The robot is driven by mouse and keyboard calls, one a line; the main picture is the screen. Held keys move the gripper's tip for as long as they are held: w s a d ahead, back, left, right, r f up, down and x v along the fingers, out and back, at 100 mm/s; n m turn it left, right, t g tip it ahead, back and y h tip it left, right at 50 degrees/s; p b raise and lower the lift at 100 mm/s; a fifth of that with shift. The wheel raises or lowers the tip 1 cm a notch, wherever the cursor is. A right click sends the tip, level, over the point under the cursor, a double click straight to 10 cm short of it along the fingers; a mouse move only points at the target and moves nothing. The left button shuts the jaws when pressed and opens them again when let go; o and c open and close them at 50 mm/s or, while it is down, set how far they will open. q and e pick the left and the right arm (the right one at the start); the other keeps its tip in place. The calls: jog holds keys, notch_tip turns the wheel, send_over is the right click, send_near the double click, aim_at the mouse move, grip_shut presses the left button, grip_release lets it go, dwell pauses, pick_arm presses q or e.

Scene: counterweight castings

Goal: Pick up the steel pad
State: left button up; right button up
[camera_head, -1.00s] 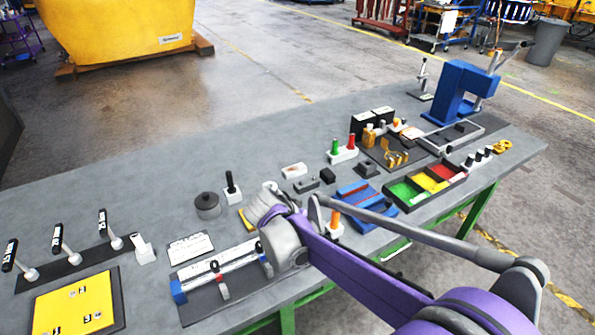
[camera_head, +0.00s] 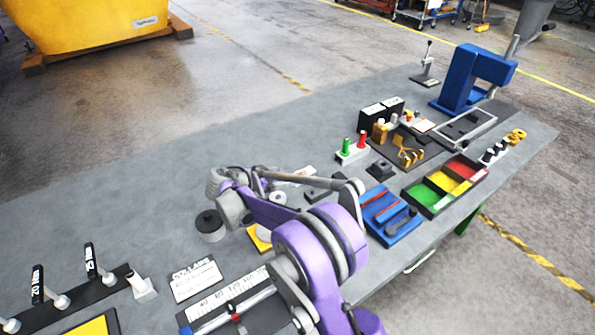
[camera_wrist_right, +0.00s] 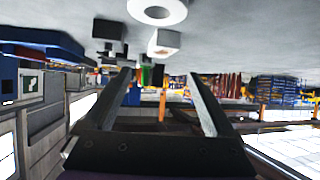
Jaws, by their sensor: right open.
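I cannot single out the steel pad with certainty. A low dark grey block (camera_head: 317,194), partly hidden by my right arm in the head view, may be it. My right gripper (camera_wrist_right: 160,78) shows in the right wrist view with two dark fingers apart and nothing between them. Beyond the fingers are a pale ring-shaped piece (camera_wrist_right: 157,11), a pale block (camera_wrist_right: 163,43) and a dark block (camera_wrist_right: 107,29). In the head view my right arm reaches over the bench's middle, and its fingertips cannot be made out. My left gripper is not in view.
Close around the arm stand a dark round pot (camera_head: 210,226), a holder with green and red pegs (camera_head: 352,152), a blue tray (camera_head: 390,214) and a three-colour bin (camera_head: 447,186). A blue press (camera_head: 468,77) stands at the far right. The bench's far-left strip is clear.

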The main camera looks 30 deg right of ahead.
aim_at(303, 173)
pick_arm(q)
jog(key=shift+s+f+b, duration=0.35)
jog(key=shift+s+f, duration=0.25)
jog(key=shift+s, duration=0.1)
pick_arm(e)
jog(key=d+f, duration=0.2)
jog(key=d, duration=0.1)
jog(key=shift+d, duration=0.3)
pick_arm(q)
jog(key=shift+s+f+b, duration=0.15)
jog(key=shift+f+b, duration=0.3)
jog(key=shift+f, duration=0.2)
pick_arm(e)
jog(key=x, duration=0.6)
jog(key=shift+w+a, duration=0.15)
jog(key=shift+w, duration=0.25)
jog(key=shift+c, duration=1.1)
grip_shut()
